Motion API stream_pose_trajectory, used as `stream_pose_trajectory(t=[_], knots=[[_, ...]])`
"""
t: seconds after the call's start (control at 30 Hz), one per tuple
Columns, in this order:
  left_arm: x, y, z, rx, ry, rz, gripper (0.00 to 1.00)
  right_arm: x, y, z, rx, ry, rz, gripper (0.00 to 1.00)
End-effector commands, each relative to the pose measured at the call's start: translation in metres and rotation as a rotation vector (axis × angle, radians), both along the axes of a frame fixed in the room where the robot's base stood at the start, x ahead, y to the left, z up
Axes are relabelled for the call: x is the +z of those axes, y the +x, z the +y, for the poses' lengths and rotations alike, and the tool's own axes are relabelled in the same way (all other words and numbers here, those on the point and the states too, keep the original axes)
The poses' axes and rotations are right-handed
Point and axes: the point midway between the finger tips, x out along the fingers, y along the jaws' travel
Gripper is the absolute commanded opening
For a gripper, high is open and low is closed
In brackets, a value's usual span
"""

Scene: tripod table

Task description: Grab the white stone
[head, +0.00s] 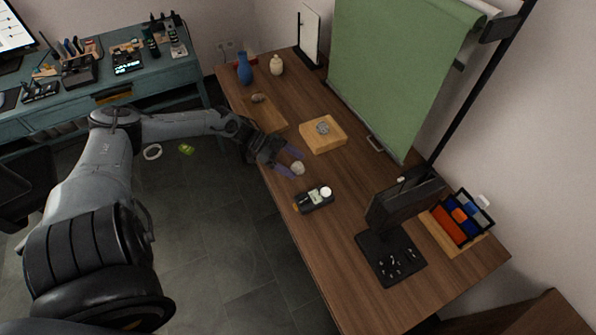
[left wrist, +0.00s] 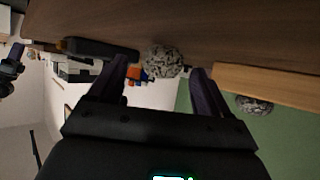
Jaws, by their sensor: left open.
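The white stone (head: 298,168), pale and speckled, lies on the brown wooden table near its front edge in the head view. In the left wrist view, which looks upside down, the stone (left wrist: 163,62) shows between and beyond the two fingers (left wrist: 162,76).
A grey stone (head: 323,128) sits on a wooden block (head: 322,140) behind the gripper. A black stand (head: 390,258) and a colored-bin tray (head: 460,218) are farther right. A green backdrop (head: 398,75) hangs behind.

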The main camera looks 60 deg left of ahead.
Motion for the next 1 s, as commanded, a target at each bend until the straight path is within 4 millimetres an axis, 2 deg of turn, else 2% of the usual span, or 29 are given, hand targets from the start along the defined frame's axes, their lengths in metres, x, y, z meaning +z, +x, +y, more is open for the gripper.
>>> stream_pose_trajectory(t=[0.37,0.77,1.0], knots=[[-0.0035,0.0052,-0.0061,0.0,0.001,0.0,0.78,-0.0036,0.0003,0.0017,-0.005,0.007,-0.001,0.43],[-0.0034,0.0051,-0.0057,0.0,0.001,0.0,0.17,-0.0035,0.0004,0.0022,-0.006,0.01,-0.001,0.43],[-0.0026,0.0053,-0.0057,0.0,0.002,0.0,0.16,-0.0031,0.0004,0.0012,-0.003,0.006,-0.001,0.43]])
